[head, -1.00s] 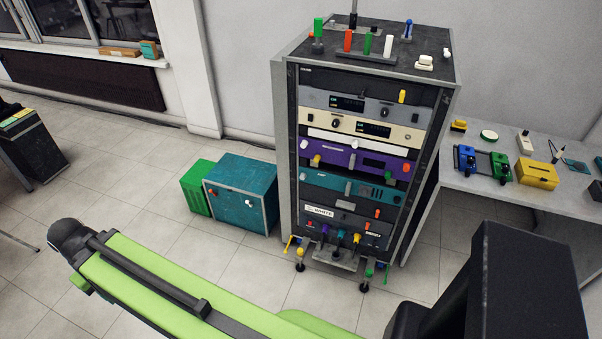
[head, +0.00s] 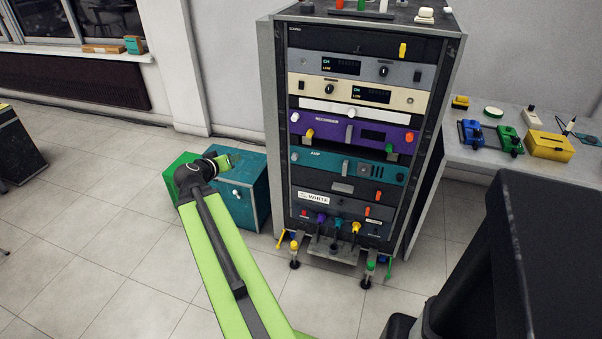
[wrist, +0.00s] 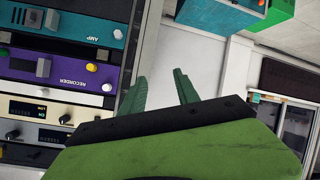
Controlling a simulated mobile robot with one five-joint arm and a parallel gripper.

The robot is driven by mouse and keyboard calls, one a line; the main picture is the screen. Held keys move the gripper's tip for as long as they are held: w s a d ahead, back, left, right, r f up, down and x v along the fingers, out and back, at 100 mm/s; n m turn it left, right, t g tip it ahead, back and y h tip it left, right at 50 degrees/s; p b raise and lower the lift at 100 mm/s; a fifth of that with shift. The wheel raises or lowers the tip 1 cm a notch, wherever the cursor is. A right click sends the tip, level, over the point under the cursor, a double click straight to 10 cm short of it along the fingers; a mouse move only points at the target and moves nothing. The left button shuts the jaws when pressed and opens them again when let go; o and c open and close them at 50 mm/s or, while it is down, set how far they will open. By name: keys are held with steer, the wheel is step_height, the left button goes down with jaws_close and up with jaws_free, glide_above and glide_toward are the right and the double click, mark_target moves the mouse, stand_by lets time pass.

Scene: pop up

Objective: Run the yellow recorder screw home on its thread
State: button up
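The purple recorder unit (head: 340,126) sits in the rack, with its label showing. The yellow recorder screw (head: 309,133) is at the left of its front panel. In the wrist view, which is upside down, the same yellow screw (wrist: 91,68) shows on the purple recorder panel (wrist: 60,70) at the left. How deep the screw sits cannot be told. My gripper (head: 232,159) is left of the rack, in front of the teal cabinet in the picture and apart from the screw. In the wrist view its two green fingers (wrist: 160,84) are spread with nothing between them.
The rack (head: 270,130) holds several units, including the teal amp (head: 330,165) below the recorder. A white knob (head: 294,117) and a green one (head: 389,148) are on the recorder. A teal cabinet (head: 245,190) stands left of the rack. A bench (head: 465,170) is at right.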

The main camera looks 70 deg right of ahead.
steer(key=s+d+f+m+g+h+b, duration=0.1)
steer(key=s+d+h+b, duration=0.15)
steer(key=s+d, duration=0.35)
steer(key=s+d+f+h+b, duration=0.1)
steer(key=s+d+f+b, duration=0.1)
steer(key=s+d+b, duration=0.3)
steer(key=h+b, duration=0.2)
glide_toward(309, 135)
steer(key=d, duration=0.9)
steer(key=shift+w, duration=0.25)
steer(key=shift+a, duration=0.1)
jaws_close()
steer(key=m, duration=0.9)
steer(key=shift+m, duration=0.4)
steer(key=m, duration=1)
jaws_free()
